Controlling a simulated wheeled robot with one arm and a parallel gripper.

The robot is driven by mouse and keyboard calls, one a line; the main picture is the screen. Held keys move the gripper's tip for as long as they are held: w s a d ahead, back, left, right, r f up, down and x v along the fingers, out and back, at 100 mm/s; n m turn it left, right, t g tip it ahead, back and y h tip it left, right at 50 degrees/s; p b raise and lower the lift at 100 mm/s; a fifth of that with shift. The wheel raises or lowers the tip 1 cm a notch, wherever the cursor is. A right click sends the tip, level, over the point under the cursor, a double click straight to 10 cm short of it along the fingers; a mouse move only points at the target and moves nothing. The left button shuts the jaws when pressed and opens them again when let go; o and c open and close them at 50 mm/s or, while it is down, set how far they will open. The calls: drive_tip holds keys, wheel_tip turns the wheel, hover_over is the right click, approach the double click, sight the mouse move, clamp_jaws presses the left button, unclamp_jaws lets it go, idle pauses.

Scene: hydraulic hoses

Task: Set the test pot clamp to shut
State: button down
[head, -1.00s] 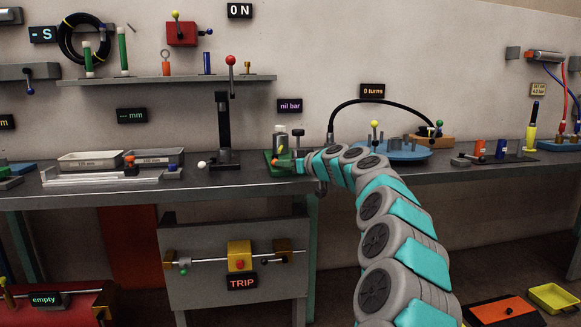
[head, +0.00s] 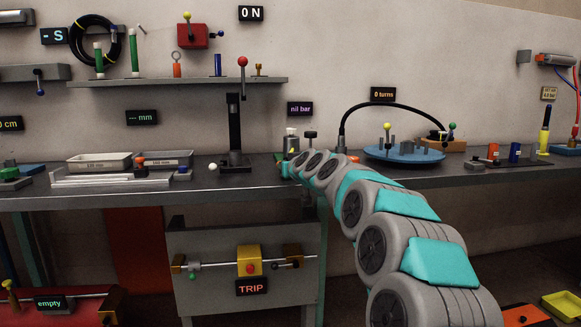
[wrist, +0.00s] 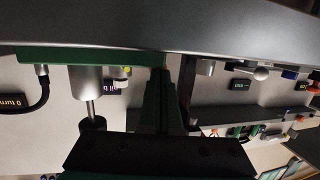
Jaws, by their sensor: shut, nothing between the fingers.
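The test pot (head: 292,138), a pale cylinder, stands on the bench under the "nil bar" display. In the wrist view, which is upside down, the pot (wrist: 88,82) hangs from its green base (wrist: 90,55), with a dark knob on a rod beyond it. My gripper (wrist: 168,75) is shut and empty, close to the green base and beside the pot. In the head view my arm hides most of the base and the gripper.
A black upright stand (head: 235,130) with a red-knobbed lever stands left of the pot. A blue round plate (head: 404,154) with posts and a black hose lies to the right. The bench front edge runs below my arm.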

sight(264, 176)
drive_tip(key=shift+w+a, duration=0.2)
drive_tip(key=shift+a, duration=0.65)
drive_tip(key=shift+w+a+f, duration=0.1)
drive_tip(key=shift+w+a, duration=0.15)
drive_tip(key=shift+a, duration=0.3)
drive_tip(key=shift+w+a, duration=0.2)
drive_tip(key=shift+a, duration=0.3)
drive_tip(key=shift+w+a, duration=0.4)
drive_tip(key=shift+a, duration=0.35)
drive_tip(key=shift+w+a, duration=0.4)
